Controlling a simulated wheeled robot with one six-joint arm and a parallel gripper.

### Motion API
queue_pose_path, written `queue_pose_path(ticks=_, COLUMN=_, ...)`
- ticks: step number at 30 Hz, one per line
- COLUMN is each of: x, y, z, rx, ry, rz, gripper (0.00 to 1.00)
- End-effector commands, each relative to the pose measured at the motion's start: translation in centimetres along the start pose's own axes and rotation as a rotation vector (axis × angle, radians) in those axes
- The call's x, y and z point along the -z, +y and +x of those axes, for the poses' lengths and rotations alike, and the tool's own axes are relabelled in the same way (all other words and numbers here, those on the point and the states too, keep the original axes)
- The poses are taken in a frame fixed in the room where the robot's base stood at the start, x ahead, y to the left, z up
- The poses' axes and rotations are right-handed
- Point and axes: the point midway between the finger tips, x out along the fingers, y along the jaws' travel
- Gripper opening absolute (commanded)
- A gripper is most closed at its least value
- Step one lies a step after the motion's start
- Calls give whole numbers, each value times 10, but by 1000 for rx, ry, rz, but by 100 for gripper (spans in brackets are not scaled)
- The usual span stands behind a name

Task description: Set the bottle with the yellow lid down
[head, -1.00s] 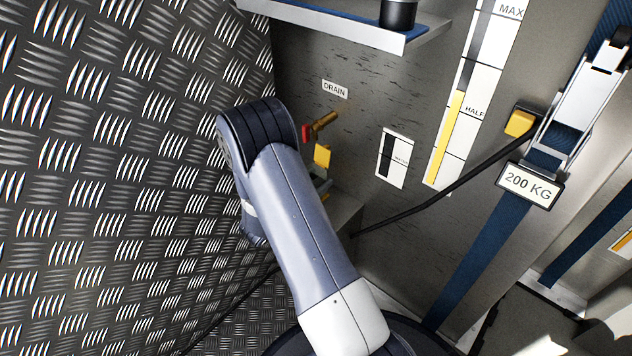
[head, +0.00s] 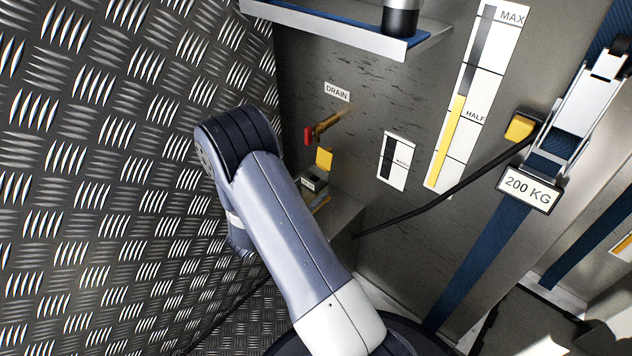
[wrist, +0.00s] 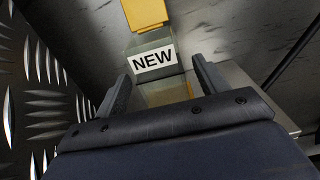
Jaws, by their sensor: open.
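The bottle with the yellow lid stands upright on a grey ledge (head: 342,217) beneath the drain tap. Its yellow lid (head: 324,158) and small label (head: 308,184) show in the head view. In the wrist view its yellow lid (wrist: 145,12) is at the top edge, above a grey body with a "NEW" label (wrist: 153,60). My gripper (wrist: 163,80) is open, its fingers apart at either side of the picture just below the label. No finger visibly touches the bottle. In the head view my arm hides the gripper.
A brass tap with a red end (head: 318,131) is just above the bottle, under a "DRAIN" label (head: 337,92). A dark cable (head: 440,200) crosses to the right. A blue-topped shelf (head: 340,22) is above. A tread-plate wall (head: 90,180) stands close on the left.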

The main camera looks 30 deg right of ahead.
Motion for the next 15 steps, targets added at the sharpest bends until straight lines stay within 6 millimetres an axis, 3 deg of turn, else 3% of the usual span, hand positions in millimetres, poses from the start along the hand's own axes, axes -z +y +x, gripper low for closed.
queue_pose_path(ticks=7, x=-2, y=1, z=-50, rx=-5, ry=0, rz=-2, gripper=69)
queue_pose_path(ticks=15, x=0, y=0, z=-74, rx=0, ry=0, rz=-1, gripper=69)
